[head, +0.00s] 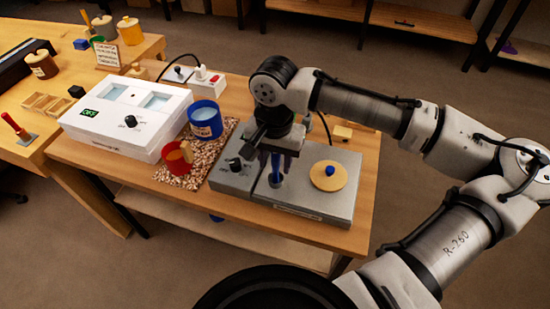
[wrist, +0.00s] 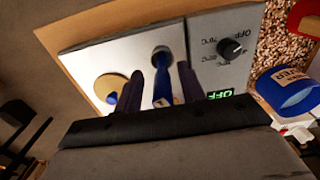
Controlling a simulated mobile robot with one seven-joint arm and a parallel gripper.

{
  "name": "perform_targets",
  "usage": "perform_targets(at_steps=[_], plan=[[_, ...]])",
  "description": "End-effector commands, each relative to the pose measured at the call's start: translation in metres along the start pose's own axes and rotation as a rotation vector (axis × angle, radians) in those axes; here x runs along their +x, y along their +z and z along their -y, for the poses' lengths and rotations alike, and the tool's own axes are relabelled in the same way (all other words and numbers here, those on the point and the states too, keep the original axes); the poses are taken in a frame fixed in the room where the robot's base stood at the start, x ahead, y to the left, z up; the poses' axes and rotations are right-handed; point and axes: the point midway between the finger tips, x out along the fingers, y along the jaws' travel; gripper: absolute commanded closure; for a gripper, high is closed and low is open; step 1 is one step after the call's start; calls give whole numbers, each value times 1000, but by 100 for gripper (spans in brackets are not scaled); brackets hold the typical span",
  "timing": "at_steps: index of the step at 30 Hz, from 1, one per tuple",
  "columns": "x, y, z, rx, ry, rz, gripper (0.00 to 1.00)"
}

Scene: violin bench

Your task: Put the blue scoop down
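The blue scoop (head: 276,168) stands upright at the left part of the silver plate of the grey heating unit (head: 315,205). Its lower end appears to meet the plate. My gripper (head: 276,158) points down over it, with one finger on each side. In the wrist view the blue scoop (wrist: 161,88) shows between the fingers of my gripper (wrist: 160,85), with a gap visible on both sides. The gripper looks open around it.
A tan disc with a blue knob (head: 329,175) lies on the plate at right. A red mug (head: 177,160) and a blue labelled jar (head: 206,120) stand on a speckled mat (head: 225,135). A white bath unit (head: 125,118) is further left. The table's front edge is close.

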Motion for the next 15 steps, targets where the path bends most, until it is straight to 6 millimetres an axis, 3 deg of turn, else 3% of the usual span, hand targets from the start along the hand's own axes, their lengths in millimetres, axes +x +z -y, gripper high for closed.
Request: perform_targets(at_steps=[8,15], plan=[[-8,0,0,0,0,-1,60],[-53,0,1,-1,-3,-3,60]])
